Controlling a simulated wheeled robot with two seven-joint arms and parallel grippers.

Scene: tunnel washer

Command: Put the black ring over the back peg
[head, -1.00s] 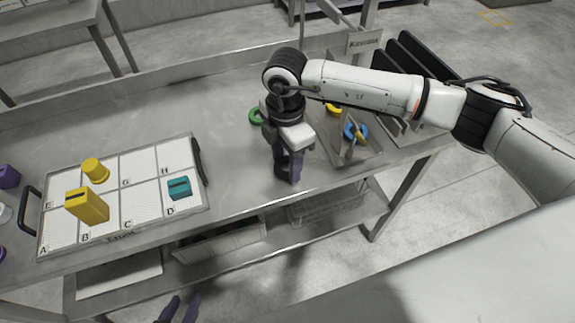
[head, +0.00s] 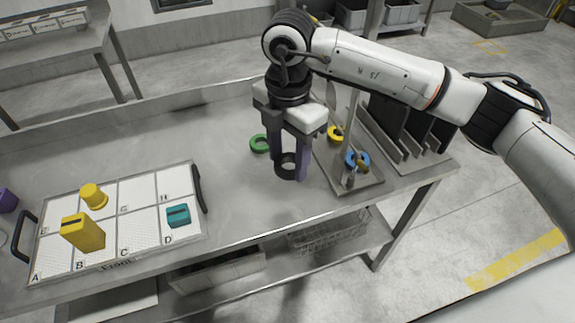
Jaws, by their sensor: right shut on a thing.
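The black ring (head: 287,171) is between the two fingers of my right gripper (head: 290,168), which is shut on it. The ring is at or just above the table, left of the peg stand (head: 366,184); whether it touches the table I cannot tell. A blue ring (head: 362,157) is at the front of the stand, with a small yellow part by it. A yellow ring (head: 336,133) is farther back on the stand. The back peg is not clearly visible behind my gripper and arm. My left gripper is out of view.
A green ring (head: 259,144) lies on the table (head: 235,185) just left of my right gripper. A lettered tray (head: 140,222) with yellow and teal pieces is at left. Dark upright panels (head: 410,125) stand in a rack right of the stand.

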